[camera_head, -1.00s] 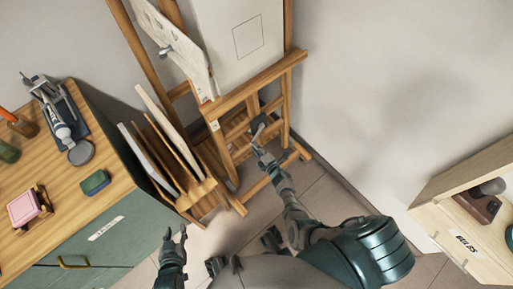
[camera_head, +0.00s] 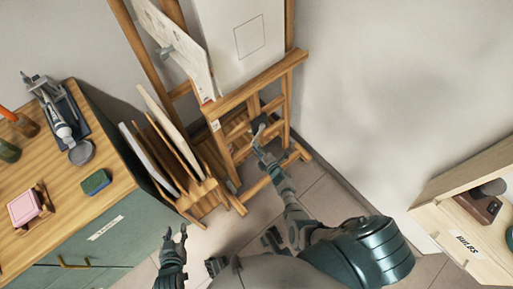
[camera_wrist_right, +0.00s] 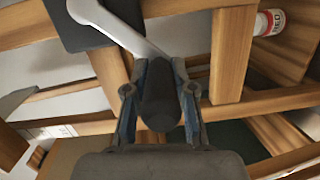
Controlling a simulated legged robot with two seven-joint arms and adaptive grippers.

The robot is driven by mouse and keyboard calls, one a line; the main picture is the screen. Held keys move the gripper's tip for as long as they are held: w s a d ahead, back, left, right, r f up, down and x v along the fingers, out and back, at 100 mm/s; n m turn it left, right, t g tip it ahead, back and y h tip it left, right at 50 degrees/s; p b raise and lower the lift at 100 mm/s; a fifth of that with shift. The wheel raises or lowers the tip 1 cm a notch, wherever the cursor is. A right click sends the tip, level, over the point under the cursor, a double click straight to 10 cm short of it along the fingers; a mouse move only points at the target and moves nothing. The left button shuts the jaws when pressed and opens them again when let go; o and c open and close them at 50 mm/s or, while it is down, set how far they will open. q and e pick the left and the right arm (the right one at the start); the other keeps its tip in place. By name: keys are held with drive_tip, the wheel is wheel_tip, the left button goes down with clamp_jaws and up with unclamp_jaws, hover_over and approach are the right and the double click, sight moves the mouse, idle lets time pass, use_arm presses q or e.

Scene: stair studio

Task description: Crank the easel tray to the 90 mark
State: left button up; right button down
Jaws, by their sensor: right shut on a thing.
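The wooden easel (camera_head: 288,100) stands against the wall, with its tray (camera_head: 262,80) as a slanted wooden bar under a white canvas (camera_head: 238,66). A small pale label (camera_head: 215,125) shows near the tray's left end; I cannot read any marks on it. In the right wrist view, the crank has a light grey arm (camera_wrist_right: 118,28) coming from a dark box (camera_wrist_right: 72,28) and a dark rounded handle (camera_wrist_right: 160,96). My right gripper (camera_head: 259,134) is shut around that handle, with its fingers (camera_wrist_right: 160,92) on both sides. My left gripper (camera_head: 175,232) is open and empty, low beside the cabinet.
A green cabinet with a wooden top (camera_head: 62,205) stands at left, holding a pink block (camera_head: 24,207), a green sponge (camera_head: 95,182) and a paint tube. Boards stand in a wooden rack (camera_head: 195,190) beside the easel.

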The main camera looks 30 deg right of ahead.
drive_tip(key=c, duration=1)
unclamp_jaws()
drive_tip(key=shift+w+d+r, duration=0.3)
drive_tip(key=shift+w+r, duration=0.05)
drive_tip(key=shift+r, duration=0.2)
drive_tip(key=shift+o, duration=0.2)
drive_tip(key=shift+s+f, duration=0.1)
drive_tip(key=shift+f, duration=0.05)
drive_tip(key=shift+s+a+f, duration=0.1)
drive_tip(key=shift+f, duration=0.05)
drive_tip(key=shift+s, duration=0.5)
drive_tip(key=s+d+r, duration=0.1)
drive_tip(key=s+r, duration=0.1)
drive_tip(key=s, duration=0.8)
drive_tip(key=shift+s+d, duration=0.15)
drive_tip(key=shift+s, duration=0.15)
